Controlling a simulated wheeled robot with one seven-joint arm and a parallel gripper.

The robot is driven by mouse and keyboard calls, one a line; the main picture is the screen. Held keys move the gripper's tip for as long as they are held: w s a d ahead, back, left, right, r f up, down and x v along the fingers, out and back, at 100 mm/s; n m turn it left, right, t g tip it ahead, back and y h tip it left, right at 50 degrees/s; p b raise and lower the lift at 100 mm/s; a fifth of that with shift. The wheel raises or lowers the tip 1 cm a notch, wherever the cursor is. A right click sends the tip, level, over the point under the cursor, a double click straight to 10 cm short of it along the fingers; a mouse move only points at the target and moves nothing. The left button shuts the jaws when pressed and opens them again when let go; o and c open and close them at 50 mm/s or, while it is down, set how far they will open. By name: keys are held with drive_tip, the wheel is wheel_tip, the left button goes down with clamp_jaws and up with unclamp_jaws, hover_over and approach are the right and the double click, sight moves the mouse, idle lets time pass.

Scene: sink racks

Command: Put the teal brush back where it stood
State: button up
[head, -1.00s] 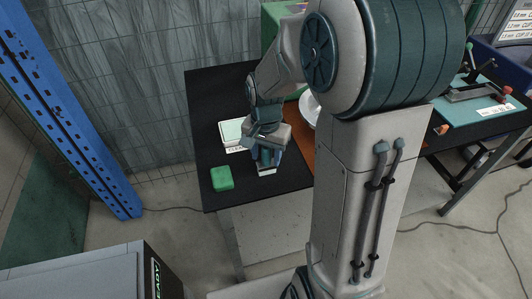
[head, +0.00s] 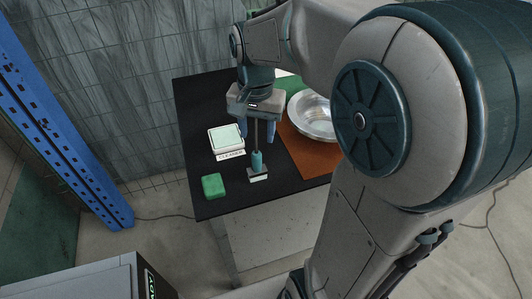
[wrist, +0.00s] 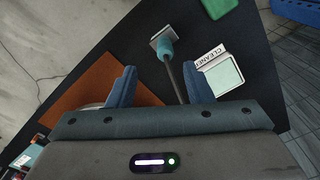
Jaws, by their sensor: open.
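The teal brush (head: 257,160) stands upright near the front edge of the black table, its teal part low and a thin dark shaft rising from it. In the wrist view the brush (wrist: 166,50) meets a small grey block (wrist: 161,37); I cannot tell whether this is a holder or its own head. The block (head: 258,175) has a pale front in the head view. My gripper (head: 257,136) points down above the teal part, open. In the wrist view the shaft runs up between the spread blue fingers of my gripper (wrist: 159,72), with gaps visible beside it.
A white tray (head: 226,153) labelled CLEANER, with a pale green pad, lies left of the brush. A green sponge (head: 213,186) is at the front left. A metal bowl (head: 312,112) sits on a brown mat (head: 312,157) to the right. The table's back left is clear.

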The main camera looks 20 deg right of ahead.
drive_tip(key=s+f+n+t, duration=0.2)
drive_tip(key=s+n, duration=0.4)
drive_tip(key=s, duration=0.6)
